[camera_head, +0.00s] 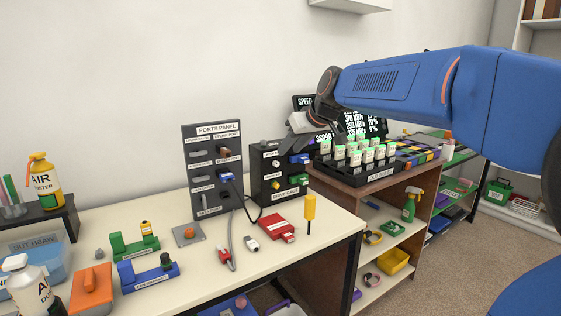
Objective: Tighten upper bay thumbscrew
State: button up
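The black bay unit (259,190) stands on the table, right of the ports panel. Its front has small labels too fine to read, a pale round knob (276,164) higher up, a yellow knob (276,185) lower down, and blue parts (298,159) at the right. I cannot tell for certain which knob is the upper bay thumbscrew. My gripper (288,141) reaches in from the right and points down-left at the top of the unit. Its fingers are small and dark against the unit, so their opening and any contact are unclear.
The grey ports panel (198,156) stands left of the unit, with cables in front. A red box (276,231) and a yellow-handled tool (310,208) occupy the table before it. A black tray (372,180) of green-topped items sits right, below my arm.

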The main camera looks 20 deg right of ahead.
aim_at(277, 163)
jog(key=x, duration=0.8)
jog(key=shift+w+f, duration=0.2)
grip_shut()
